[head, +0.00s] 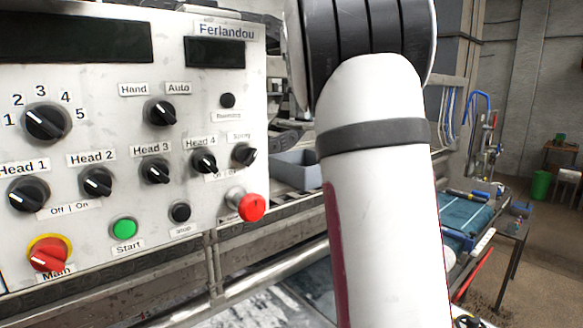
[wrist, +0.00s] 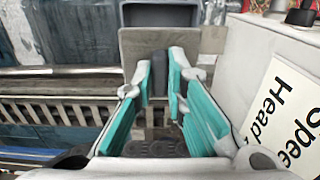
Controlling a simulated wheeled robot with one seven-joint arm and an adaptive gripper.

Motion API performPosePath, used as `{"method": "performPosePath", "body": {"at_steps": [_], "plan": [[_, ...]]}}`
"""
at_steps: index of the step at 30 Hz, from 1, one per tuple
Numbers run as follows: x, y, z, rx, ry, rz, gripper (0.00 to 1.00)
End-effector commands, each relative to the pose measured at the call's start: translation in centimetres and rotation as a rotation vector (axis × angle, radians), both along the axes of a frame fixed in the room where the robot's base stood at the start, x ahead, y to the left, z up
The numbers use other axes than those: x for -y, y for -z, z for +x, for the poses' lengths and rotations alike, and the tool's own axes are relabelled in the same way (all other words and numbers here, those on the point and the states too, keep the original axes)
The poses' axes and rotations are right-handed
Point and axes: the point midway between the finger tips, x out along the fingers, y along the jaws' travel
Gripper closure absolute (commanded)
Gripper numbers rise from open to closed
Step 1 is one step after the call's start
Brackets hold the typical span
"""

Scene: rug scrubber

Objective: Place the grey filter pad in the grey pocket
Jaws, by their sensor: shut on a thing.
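The grey pocket appears as an open-topped grey box (head: 296,172) behind the control panel's right edge in the head view. In the wrist view, a grey box (wrist: 133,47) with a dark inside stands at the top middle, just beyond the fingertips. My gripper (wrist: 161,75) has teal-lined fingers and is closed on a narrow dark grey piece, the grey filter pad (wrist: 159,66), seen nearly edge-on in front of the box wall. I cannot tell whether the pad touches the box. My arm hides the gripper and pad in the head view.
A white control panel (head: 100,150) with knobs and a red button (head: 251,207) fills the left of the head view. Its labelled side (wrist: 285,110) is close on the right in the wrist view. Metal rails (wrist: 60,72) and a slatted beam run below the box.

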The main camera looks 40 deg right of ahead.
Motion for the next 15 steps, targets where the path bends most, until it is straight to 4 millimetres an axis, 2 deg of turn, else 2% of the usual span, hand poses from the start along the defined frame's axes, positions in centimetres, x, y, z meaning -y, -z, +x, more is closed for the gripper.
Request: {"method": "performPosePath", "body": {"at_steps": [9, 15], "plan": [[-0.1, 4.0, -0.2, -0.002, 0.000, 0.003, 1.00], [0.0, 5.6, -0.1, -0.001, 0.000, 0.001, 1.00]]}}
